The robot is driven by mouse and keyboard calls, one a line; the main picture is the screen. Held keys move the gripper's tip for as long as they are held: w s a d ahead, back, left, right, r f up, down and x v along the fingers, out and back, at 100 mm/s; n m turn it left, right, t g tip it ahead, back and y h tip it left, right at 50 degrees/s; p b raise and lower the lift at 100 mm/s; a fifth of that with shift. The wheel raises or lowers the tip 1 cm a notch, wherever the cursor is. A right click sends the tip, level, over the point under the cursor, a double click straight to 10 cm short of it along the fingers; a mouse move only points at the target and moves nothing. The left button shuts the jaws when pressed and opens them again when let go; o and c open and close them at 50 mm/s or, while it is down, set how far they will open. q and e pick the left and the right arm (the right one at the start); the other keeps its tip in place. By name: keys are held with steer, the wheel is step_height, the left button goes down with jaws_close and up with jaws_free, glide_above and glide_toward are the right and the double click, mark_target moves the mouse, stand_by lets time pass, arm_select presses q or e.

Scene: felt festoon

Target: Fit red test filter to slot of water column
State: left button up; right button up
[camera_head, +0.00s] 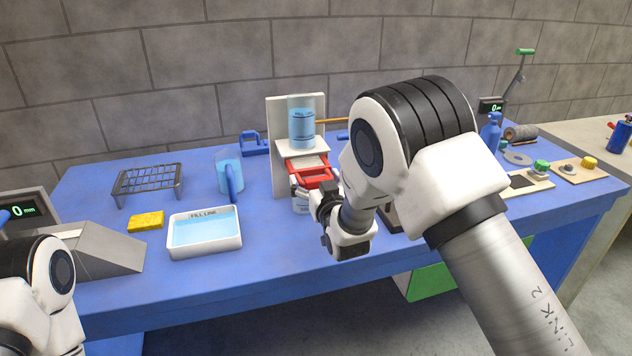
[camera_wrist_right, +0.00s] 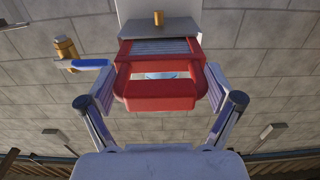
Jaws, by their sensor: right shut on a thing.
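The water column (camera_head: 301,121) is a clear cylinder of blue water on a white stand at the back middle of the table. Below it is a pale block (camera_head: 302,146); its underside also shows in the right wrist view (camera_wrist_right: 160,28). The red test filter (camera_head: 316,177) is a red frame with a handle, just under that block. In the right wrist view the filter (camera_wrist_right: 160,104) lies between my fingers, its far end up against the block. How deep it sits in the slot I cannot tell. My right gripper (camera_head: 315,190) is shut on it. My left gripper is out of view.
A white tray of water (camera_head: 205,249), a yellow sponge (camera_head: 146,221), a blue-water jug (camera_head: 229,174) and a dark rack (camera_head: 147,180) stand to the left. A grey wedge (camera_head: 101,250) is at the front left. Bottles and small boards are at the right.

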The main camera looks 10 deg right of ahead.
mark_target(312, 173)
steer(key=shift+w+b, duration=0.3)
steer(key=shift+w, duration=1.25)
steer(key=o, duration=1)
steer(key=shift+r, duration=0.1)
steer(key=shift+c, duration=0.2)
steer(key=shift+w, duration=0.1)
steer(key=shift+s, duration=0.2)
steer(key=s, duration=0.9)
steer(key=shift+s+d, duration=0.15)
steer(key=shift+s, duration=0.2)
steer(key=shift+f, duration=0.2)
